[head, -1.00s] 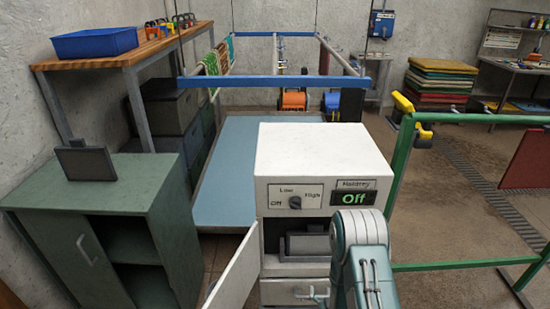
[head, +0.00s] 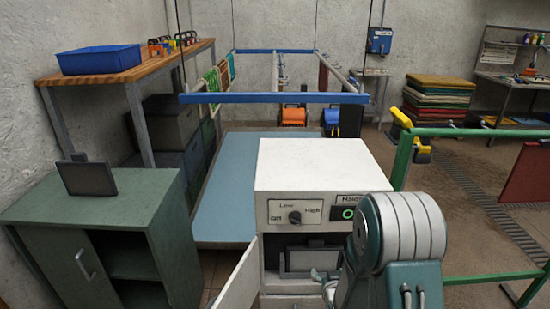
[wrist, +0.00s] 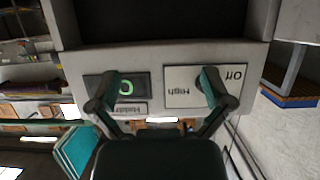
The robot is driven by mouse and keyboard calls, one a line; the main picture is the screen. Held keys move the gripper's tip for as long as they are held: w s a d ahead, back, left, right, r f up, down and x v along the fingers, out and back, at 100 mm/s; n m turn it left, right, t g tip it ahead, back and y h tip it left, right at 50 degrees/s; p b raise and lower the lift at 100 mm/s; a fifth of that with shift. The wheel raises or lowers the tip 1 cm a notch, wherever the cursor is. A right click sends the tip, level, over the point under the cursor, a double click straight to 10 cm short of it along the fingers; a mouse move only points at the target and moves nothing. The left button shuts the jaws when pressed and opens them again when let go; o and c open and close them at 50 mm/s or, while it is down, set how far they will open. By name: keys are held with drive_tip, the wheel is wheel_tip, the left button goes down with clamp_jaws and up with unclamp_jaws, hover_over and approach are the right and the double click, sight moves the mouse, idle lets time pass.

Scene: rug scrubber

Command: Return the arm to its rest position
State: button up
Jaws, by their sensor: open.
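In the wrist view, the two fingers of my gripper (wrist: 160,88) are spread apart with nothing between them. They lie in front of the white cabinet's control panel, which appears upside down there. The dial label plate (wrist: 185,90) shows "High" and "Off", and my right-hand finger covers the dial area. In the head view, my arm's teal and white link fills the lower right. The dial (head: 295,217) is in clear sight. My gripper is not clearly visible there.
The white cabinet (head: 320,165) stands directly ahead, its door (head: 240,278) swung open at lower left. A green cabinet (head: 95,215) is at left. A green metal frame (head: 403,160) stands close on the right. A blue-topped platform (head: 228,195) lies behind.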

drive_tip(key=s+r+g, duration=0.2)
drive_tip(key=s+r, duration=0.2)
drive_tip(key=r, duration=0.5)
drive_tip(key=s+r+g, duration=0.2)
drive_tip(key=s+r, duration=0.2)
drive_tip(key=r, duration=0.4)
drive_tip(key=s+r+g, duration=0.2)
drive_tip(key=s+r, duration=0.2)
drive_tip(key=s, duration=0.6)
drive_tip(key=s+r+g, duration=0.2)
drive_tip(key=s+r, duration=0.2)
drive_tip(key=s, duration=0.7)
drive_tip(key=shift+s+r, duration=0.2)
drive_tip(key=shift+r, duration=0.2)
